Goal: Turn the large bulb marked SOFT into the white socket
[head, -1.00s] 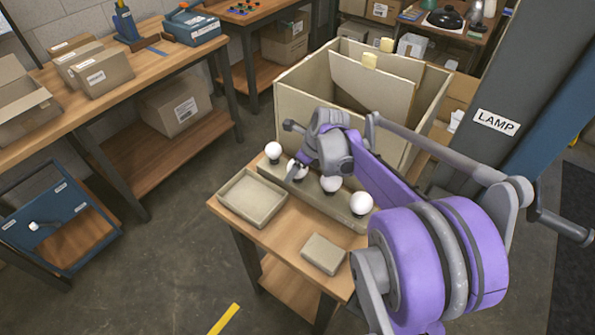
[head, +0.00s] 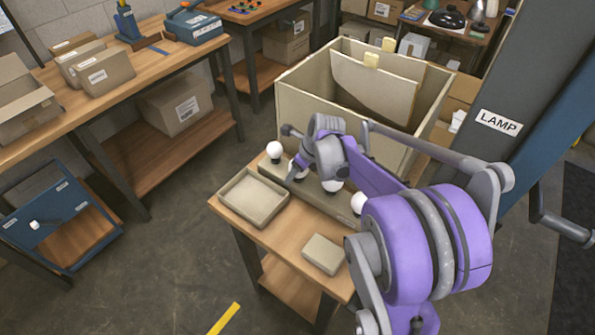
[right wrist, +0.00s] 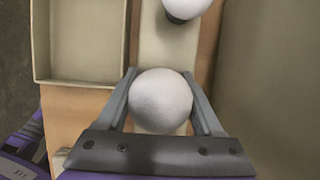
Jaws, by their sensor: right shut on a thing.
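My right gripper (right wrist: 160,102) is shut around a round white bulb (right wrist: 160,100), with one finger on each side of it. In the head view this gripper (head: 297,176) is over the long bulb holder, close to the second bulb from the far end, and partly hides it. Other white bulbs stand on the holder: one at the far end (head: 274,150), one near the middle (head: 332,186) and one at the near end (head: 358,203), partly behind my arm. No SOFT marking is readable, and I cannot make out the white socket.
The long holder (right wrist: 145,55) lies beside a shallow empty tray (head: 234,206) on a small wooden table. A small box (head: 324,253) sits near the table's front. A large open crate (head: 298,105) stands behind. Bare table shows between tray and box.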

